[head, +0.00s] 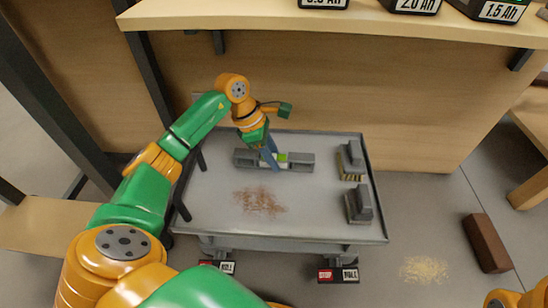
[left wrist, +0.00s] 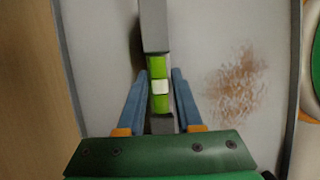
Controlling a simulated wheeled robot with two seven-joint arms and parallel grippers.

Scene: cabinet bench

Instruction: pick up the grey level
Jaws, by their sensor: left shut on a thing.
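The grey level (head: 301,162) is a long bar with a bright green vial section in its middle. It is over the back part of the grey cart top (head: 320,210), lying left to right in the head view. In the left wrist view the level (left wrist: 154,28) runs up the picture between my blue fingers. My left gripper (head: 270,154) comes down on it from above and is shut on its middle, beside the green vial. I cannot tell whether the level touches the cart top. My right gripper is out of view.
Two grey-backed brushes (head: 351,159) (head: 359,204) stand at the cart's right side. Brown dust (head: 259,201) lies on the cart's middle. A wooden shelf (head: 250,20) with battery packs overhangs behind. A brown block (head: 487,243) and a sawdust patch (head: 424,269) are on the floor.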

